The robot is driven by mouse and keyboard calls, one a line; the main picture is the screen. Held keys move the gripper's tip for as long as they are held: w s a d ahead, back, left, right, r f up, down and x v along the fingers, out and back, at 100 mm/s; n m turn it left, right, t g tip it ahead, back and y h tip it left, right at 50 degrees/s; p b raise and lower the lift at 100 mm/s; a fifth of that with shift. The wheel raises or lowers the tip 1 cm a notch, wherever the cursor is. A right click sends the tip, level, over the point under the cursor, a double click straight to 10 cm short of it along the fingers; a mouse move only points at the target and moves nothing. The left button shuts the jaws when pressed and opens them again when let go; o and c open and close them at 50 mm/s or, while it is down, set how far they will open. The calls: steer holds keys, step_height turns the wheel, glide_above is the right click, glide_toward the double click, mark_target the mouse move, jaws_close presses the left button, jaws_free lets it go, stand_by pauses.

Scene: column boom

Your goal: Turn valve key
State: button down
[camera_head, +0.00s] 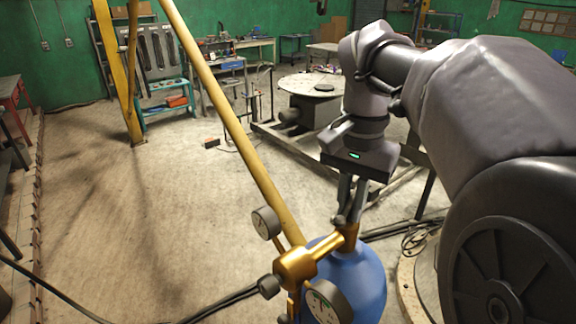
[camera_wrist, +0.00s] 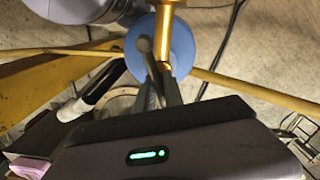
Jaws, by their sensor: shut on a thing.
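A blue gas cylinder (camera_head: 368,280) stands at the bottom centre of the head view, with a brass valve and regulator (camera_head: 297,266) on top. Two round gauges are fixed to it, a smaller one (camera_head: 265,222) and a larger one (camera_head: 327,302). My gripper (camera_head: 347,214) points down at the right end of the brass body and is shut on the valve key, a small grey piece at the valve stem. The fingers mostly hide the key. In the wrist view, my gripper (camera_wrist: 162,70) meets the brass fitting (camera_wrist: 164,35) over the blue cylinder (camera_wrist: 182,48).
A slanting yellow pole (camera_head: 225,110) passes close behind the regulator. Black hoses (camera_head: 225,302) run from it across the floor. A round table (camera_head: 310,84) stands behind my arm. The concrete floor at left is mostly clear.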

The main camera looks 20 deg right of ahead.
mark_target(352, 198)
steer(key=shift+m, duration=2.8)
steer(key=c, duration=1.5)
jaws_free()
steer(key=shift+o, duration=0.2)
step_height(352, 198, up, 17)
steer(key=p, duration=0.8)
steer(key=shift+r, duration=0.2)
